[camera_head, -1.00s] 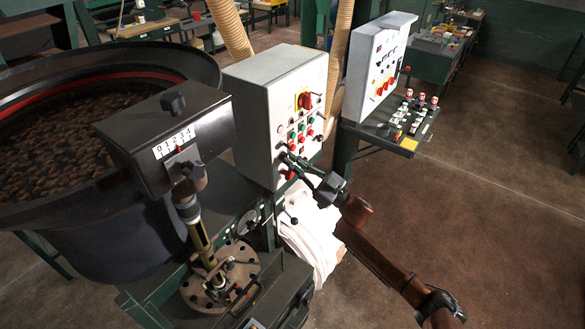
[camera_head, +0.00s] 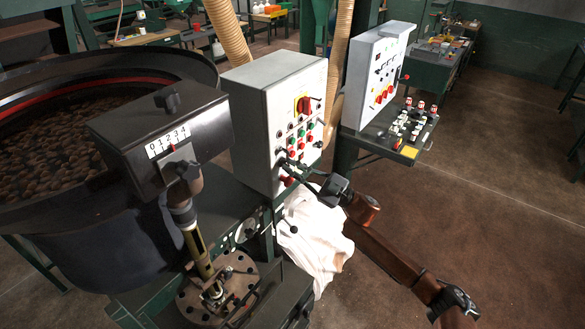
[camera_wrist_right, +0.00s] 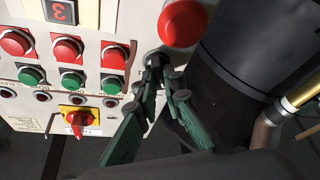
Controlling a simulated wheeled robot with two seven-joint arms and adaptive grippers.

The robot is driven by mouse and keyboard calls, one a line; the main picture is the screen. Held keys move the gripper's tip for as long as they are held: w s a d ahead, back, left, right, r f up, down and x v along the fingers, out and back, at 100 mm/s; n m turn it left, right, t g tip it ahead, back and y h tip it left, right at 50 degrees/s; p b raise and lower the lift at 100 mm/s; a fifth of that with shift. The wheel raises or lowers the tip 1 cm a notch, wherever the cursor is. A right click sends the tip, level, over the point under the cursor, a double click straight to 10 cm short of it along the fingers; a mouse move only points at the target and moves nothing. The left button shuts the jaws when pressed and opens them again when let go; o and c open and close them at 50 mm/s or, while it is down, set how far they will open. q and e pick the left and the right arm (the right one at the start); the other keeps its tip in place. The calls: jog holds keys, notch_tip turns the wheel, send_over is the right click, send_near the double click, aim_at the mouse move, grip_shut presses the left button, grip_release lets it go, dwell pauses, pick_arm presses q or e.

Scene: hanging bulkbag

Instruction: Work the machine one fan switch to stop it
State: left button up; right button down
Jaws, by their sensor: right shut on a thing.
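The grey-white control cabinet (camera_head: 262,97) stands in the middle of the head view. Its front carries red and green buttons, small black switches and a large red-and-yellow rotary switch (camera_head: 304,104). My right gripper (camera_head: 287,163) reaches the lower part of this front from the right. In the right wrist view its green fingers (camera_wrist_right: 164,72) close around a small black switch (camera_wrist_right: 157,58), beside a big red mushroom button (camera_wrist_right: 183,23). The fingertips hide most of that switch, so its setting and label cannot be read.
A second panel (camera_head: 374,70) with a shelf of small controls stands to the right. A dark round vat (camera_head: 80,220) of brown beans and a black box with a 0-to-4 scale (camera_head: 165,135) stand left. White cloth (camera_head: 318,235) hangs below the gripper. The right floor is clear.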

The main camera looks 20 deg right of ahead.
jog(key=c, duration=2)
grip_release()
jog(key=shift+c, duration=0.2)
jog(key=v, duration=1.2)
jog(key=shift+f, duration=0.15)
